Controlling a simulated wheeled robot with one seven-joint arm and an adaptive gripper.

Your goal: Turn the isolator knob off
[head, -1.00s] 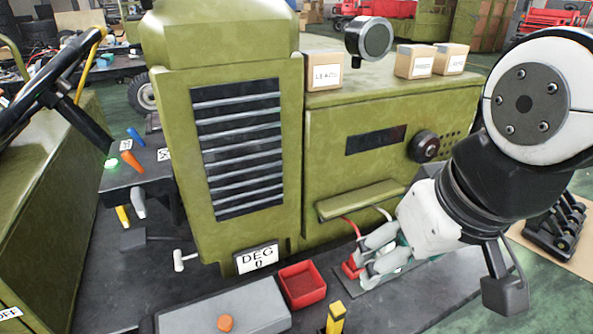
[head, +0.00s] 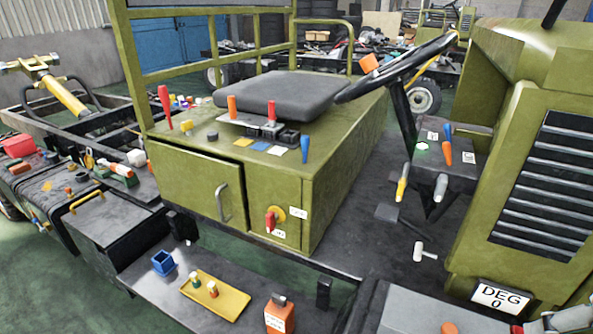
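The isolator knob (head: 270,220) is a red handle on a round yellow plate (head: 280,212), on the front of the green seat box. Its red handle looks roughly upright, pointing down. One small white label (head: 298,212) sits to its right and another (head: 278,233) just below; their lettering is too small to read surely. Only a grey-white part of my gripper (head: 568,319) shows at the bottom right corner, far from the knob. The rest is cut off by the frame, so its opening is hidden.
A cabinet door with a handle (head: 222,203) is left of the knob. A white-tipped lever (head: 425,251) and the steering wheel (head: 395,70) are to the right.

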